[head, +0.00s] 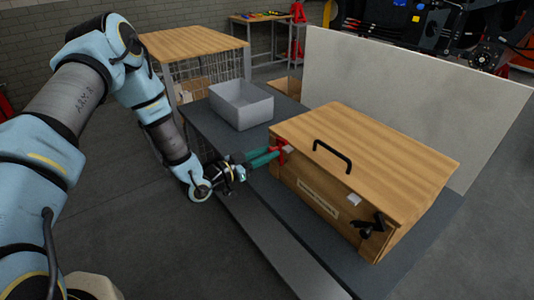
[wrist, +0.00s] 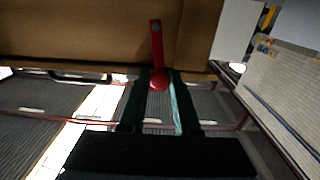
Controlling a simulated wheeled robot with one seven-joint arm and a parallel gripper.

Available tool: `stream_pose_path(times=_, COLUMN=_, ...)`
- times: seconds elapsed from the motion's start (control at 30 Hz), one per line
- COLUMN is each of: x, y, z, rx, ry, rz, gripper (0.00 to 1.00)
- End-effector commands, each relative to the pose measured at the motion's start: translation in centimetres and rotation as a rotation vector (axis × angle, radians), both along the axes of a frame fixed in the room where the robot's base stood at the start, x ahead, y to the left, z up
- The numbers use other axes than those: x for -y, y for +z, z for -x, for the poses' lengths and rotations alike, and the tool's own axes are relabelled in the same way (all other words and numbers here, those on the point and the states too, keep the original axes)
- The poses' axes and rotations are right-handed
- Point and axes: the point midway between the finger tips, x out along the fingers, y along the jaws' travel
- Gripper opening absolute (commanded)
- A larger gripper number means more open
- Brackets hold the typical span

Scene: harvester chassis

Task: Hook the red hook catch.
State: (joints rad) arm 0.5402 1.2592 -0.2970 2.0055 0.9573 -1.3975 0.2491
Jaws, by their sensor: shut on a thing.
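The red hook catch (head: 281,148) is on the front left of a wooden box (head: 390,150), close under the lid edge. In the wrist view the catch (wrist: 156,42) is a flat red bar with a grey pin near its far end and a round red knob at its near end. My gripper (head: 272,155) reaches in from the left with its green fingers at the catch. In the wrist view my gripper (wrist: 160,82) is shut on the red knob. Whether the catch engages its keeper cannot be told; the fingers partly hide it in the head view.
The box lid is down and has a black handle (head: 332,156). A black latch (head: 370,226) and a pale plate (head: 354,200) are on the front right. A grey bin (head: 241,104) stands on the dark bench behind my gripper. A pale panel (head: 400,95) stands behind the box.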

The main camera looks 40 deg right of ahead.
Motion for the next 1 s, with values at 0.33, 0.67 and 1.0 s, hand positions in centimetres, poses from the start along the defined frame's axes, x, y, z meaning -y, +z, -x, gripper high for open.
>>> stream_pose_path(times=0.33, x=0.0, y=0.0, z=0.0, rx=0.0, ry=0.0, rz=0.0, gripper=0.0)
stream_pose_path(times=0.67, x=0.0, y=-0.1, z=0.0, rx=0.01, ry=0.0, rz=0.001, gripper=0.0)
stream_pose_path(times=1.0, x=-0.1, y=-0.2, z=1.0, rx=0.182, ry=0.0, rz=0.011, gripper=0.0)
